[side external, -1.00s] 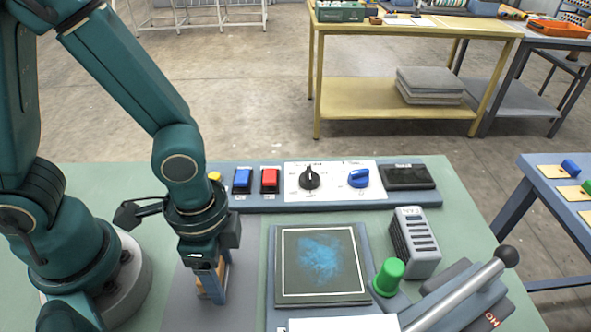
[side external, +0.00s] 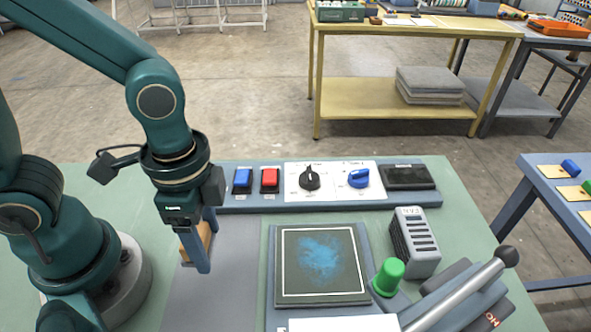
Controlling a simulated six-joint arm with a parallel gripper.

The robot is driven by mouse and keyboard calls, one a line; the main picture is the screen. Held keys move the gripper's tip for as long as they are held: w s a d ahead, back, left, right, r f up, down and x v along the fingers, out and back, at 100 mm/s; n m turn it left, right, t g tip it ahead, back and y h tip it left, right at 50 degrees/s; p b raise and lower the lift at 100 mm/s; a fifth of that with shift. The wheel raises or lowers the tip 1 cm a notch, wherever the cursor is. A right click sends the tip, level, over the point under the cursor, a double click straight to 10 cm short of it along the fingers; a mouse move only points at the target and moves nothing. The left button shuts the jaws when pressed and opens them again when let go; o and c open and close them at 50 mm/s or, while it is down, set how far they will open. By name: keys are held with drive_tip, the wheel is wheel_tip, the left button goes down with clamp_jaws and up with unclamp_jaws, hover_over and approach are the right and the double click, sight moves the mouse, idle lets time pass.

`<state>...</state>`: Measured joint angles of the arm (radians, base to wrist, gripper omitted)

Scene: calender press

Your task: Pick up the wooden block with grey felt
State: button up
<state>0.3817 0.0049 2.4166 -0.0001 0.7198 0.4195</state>
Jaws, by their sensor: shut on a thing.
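My gripper (side external: 195,250) is at the left of the work table in the side external view, pointing down. It is shut on the wooden block (side external: 205,238), which shows as a tan piece between the blue-grey fingers. The block hangs above the grey mat (side external: 225,300). The fingers hide much of the block, and I cannot make out its grey felt.
Right of my gripper is a dark framed plate (side external: 320,265) with a blue patch. A control panel (side external: 325,204) with buttons and knobs runs along the back. A green knob (side external: 388,277), a slotted grey box (side external: 415,242) and a lever (side external: 460,290) stand at the right.

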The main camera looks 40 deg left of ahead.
drive_tip(key=w+a+r, duration=0.1)
drive_tip(key=a+r, duration=0.4)
drive_tip(key=a, duration=0.4)
drive_tip(key=shift+w+r, duration=0.3)
drive_tip(key=shift+w, duration=0.1)
drive_tip(key=shift+a, duration=0.1)
drive_tip(key=o, duration=0.8)
drive_tip(key=shift+c, duration=0.2)
drive_tip(key=c, duration=0.6)
